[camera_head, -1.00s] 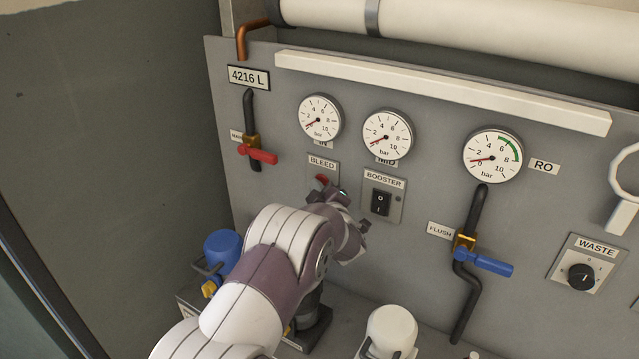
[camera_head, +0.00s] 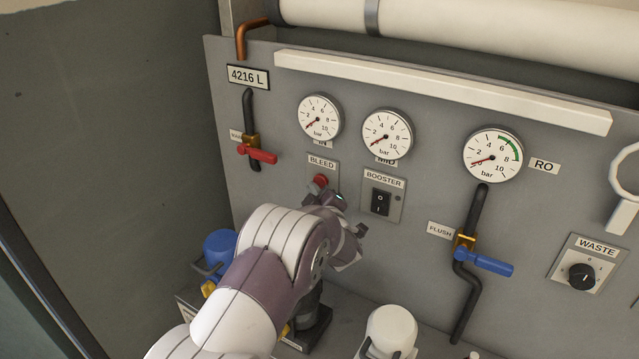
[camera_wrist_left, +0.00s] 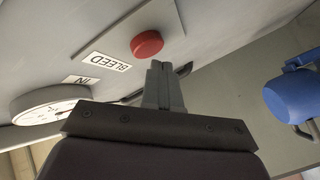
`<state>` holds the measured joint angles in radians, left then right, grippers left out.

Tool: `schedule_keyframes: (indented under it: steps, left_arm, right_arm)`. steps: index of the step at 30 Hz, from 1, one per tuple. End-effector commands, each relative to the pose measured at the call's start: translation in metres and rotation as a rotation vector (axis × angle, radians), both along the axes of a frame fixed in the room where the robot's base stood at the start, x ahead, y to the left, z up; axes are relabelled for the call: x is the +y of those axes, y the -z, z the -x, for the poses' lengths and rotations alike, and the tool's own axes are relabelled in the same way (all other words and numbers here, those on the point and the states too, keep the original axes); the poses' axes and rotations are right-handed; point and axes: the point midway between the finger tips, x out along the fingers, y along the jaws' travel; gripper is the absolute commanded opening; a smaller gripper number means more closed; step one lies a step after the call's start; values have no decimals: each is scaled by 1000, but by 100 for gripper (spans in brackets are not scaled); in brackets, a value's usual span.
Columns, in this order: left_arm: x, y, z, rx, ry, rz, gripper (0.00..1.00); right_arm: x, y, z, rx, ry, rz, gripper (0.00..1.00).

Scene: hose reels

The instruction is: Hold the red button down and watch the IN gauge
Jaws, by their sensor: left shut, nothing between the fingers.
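The red button (camera_head: 320,181) sits on the BLEED plate (camera_head: 322,162) below the IN gauge. It also shows in the left wrist view (camera_wrist_left: 147,44), standing out from its plate. My left gripper (camera_head: 312,198) is shut and empty, its fingertips just below the button; in the left wrist view the shut fingers (camera_wrist_left: 160,82) end close to the button with a small gap showing. The IN gauge (camera_head: 319,118) has its red needle near 0 at the lower left; in the left wrist view only part of its dial (camera_wrist_left: 45,112) shows. My right gripper is out of view.
Right of the button are the BOOSTER switch (camera_head: 381,202) and the MID gauge (camera_head: 387,134). A red-handled valve (camera_head: 257,154) is at left. The RO gauge (camera_head: 493,156), blue FLUSH valve (camera_head: 484,262) and WASTE knob (camera_head: 581,277) are further right.

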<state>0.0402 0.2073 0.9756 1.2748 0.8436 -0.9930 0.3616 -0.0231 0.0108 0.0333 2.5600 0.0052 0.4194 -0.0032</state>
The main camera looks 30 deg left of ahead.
Motion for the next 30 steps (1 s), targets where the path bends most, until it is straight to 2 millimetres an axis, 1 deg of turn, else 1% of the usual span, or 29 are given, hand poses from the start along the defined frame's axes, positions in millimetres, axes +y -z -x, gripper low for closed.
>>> schedule_keyframes:
  steps: [11, 24, 30]
  left_arm:
    - [1, 0, 5, 0, -1, 0, 0]
    - [4, -1, 46, 0, -1, 0, 0]
    - [4, 0, 53, 0, -1, 0, 0]
  right_arm:
    - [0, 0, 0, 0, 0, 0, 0]
    - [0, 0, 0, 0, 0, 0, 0]
    - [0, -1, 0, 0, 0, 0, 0]
